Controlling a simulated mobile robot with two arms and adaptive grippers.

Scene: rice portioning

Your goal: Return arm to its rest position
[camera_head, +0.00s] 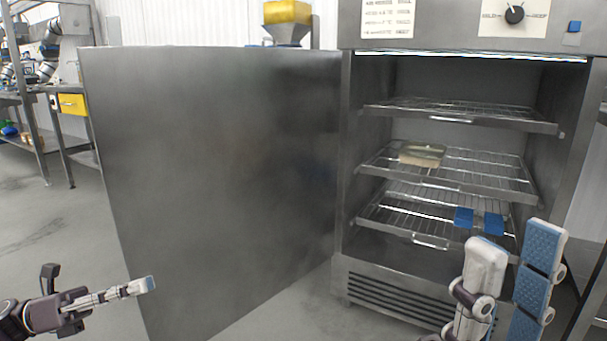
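My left gripper (140,287) is at the lower left, in front of the open steel door (215,180). It is seen from the side with its fingers overlapping, so its opening does not show. My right gripper (516,236) is at the lower right, pointing up in front of the cabinet (359,265). Its two fingers stand apart, one showing a blue pad, with nothing seen between them.
The cabinet stands open with its door swung left. Its top rack (460,112) looks empty. Two small blue pieces (464,217) show at the lower rack (405,217). A workbench (65,130) stands at the far left; the floor before it is clear.

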